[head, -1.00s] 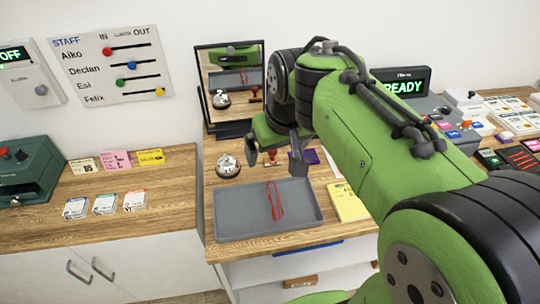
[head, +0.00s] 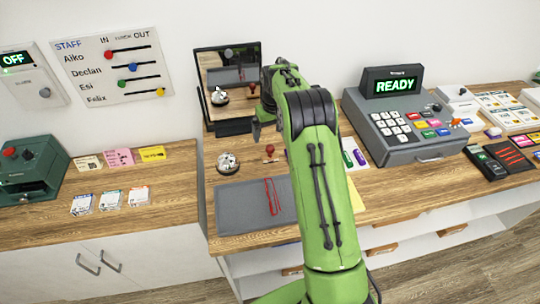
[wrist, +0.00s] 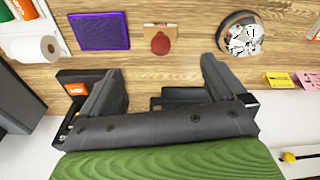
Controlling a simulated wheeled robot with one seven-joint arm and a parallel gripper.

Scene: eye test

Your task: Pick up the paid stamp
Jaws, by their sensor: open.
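A stamp with a red-brown knob handle (head: 269,149) stands on the wooden counter, behind the grey tray (head: 235,208). The stamp also shows at the top middle of the wrist view (wrist: 161,41), with a tan base. Its label cannot be read. My gripper (head: 257,129) is open and empty; in the head view one finger shows and my arm hides the rest. In the wrist view its fingers (wrist: 161,76) are spread wide, with the stamp beyond their tips, roughly centred and not between them. A purple pad (wrist: 101,31) lies left of the stamp there.
A silver bell (head: 228,162) stands left of the stamp; it is right of it in the wrist view (wrist: 240,35). A mirror (head: 203,92) stands behind. A cash register (head: 400,125) stands right.

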